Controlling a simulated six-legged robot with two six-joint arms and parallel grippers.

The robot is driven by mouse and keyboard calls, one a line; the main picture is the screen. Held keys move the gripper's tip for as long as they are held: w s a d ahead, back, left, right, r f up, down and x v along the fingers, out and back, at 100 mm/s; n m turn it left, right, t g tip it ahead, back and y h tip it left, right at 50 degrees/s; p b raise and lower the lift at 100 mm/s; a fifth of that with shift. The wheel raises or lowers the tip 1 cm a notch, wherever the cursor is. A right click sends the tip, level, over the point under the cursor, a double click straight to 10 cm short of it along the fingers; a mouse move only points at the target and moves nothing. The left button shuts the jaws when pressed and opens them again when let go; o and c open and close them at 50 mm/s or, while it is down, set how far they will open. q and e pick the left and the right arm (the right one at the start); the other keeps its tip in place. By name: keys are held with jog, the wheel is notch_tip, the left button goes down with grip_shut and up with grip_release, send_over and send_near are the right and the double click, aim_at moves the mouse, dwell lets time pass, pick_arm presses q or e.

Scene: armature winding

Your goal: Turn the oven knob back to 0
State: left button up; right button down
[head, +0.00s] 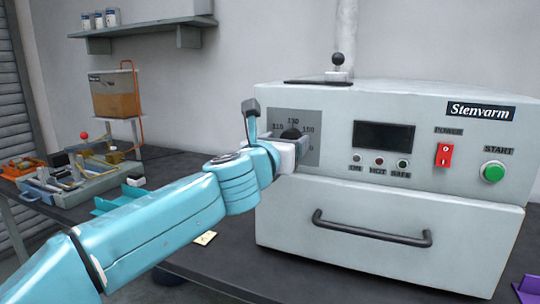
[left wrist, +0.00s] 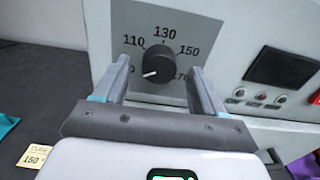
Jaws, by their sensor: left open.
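The oven (head: 390,230) is a pale grey box marked Stenvarm, standing on a dark table. Its black knob (left wrist: 158,64) sits on a grey dial plate (left wrist: 130,20) with 110, 130, 150 and 170 around it. The knob's white mark points to the lower left, near a number partly hidden by a finger. In the head view the knob (head: 291,133) is partly behind my gripper. My left gripper (left wrist: 157,85) is open, with one finger on each side of the knob; I cannot tell whether they touch it. My right gripper is not in view.
The oven front has a dark display (head: 384,135), a red power switch (head: 444,155), a green start button (head: 493,172) and a drawer handle (head: 372,231). A yellow note reading 150 (left wrist: 36,156) lies on the table. A cluttered fixture (head: 90,175) stands at the left.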

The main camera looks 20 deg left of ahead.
pick_arm(q)
jog(key=s, duration=1.5)
jog(key=shift+a+b, duration=0.25)
jog(key=shift+b, duration=0.2)
jog(key=shift+s, duration=0.2)
